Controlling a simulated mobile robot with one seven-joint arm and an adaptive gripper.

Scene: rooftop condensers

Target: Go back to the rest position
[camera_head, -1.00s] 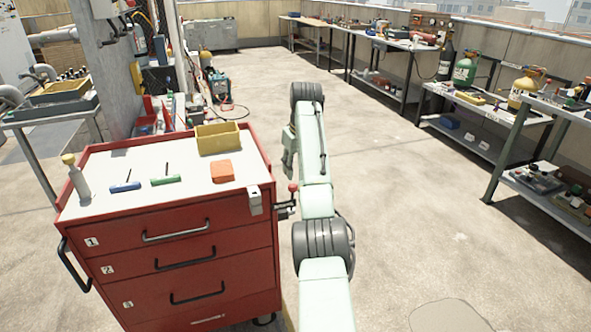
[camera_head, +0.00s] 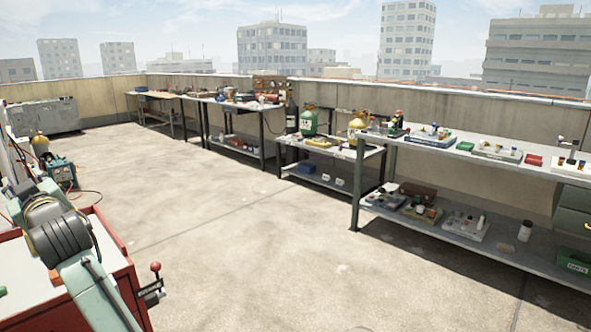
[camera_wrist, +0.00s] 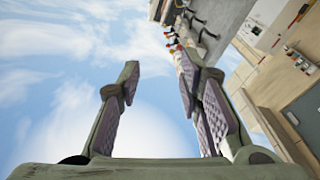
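My gripper (camera_wrist: 158,75) shows in the wrist view with its two fingers apart, and only sky is between them. It is open and empty. In the head view my arm is at the lower left, beside or over the red tool cart (camera_head: 125,285); I cannot tell which. The gripper itself is not visible in the head view. Most of the cart top is cut off or hidden by my arm.
A long workbench (camera_head: 470,155) with parts stands at the right. A lower bench with a green cylinder (camera_head: 308,120) and a yellow cylinder (camera_head: 357,124) is beyond it. A teal machine (camera_head: 62,173) stands at the left. The concrete floor (camera_head: 240,240) between is clear.

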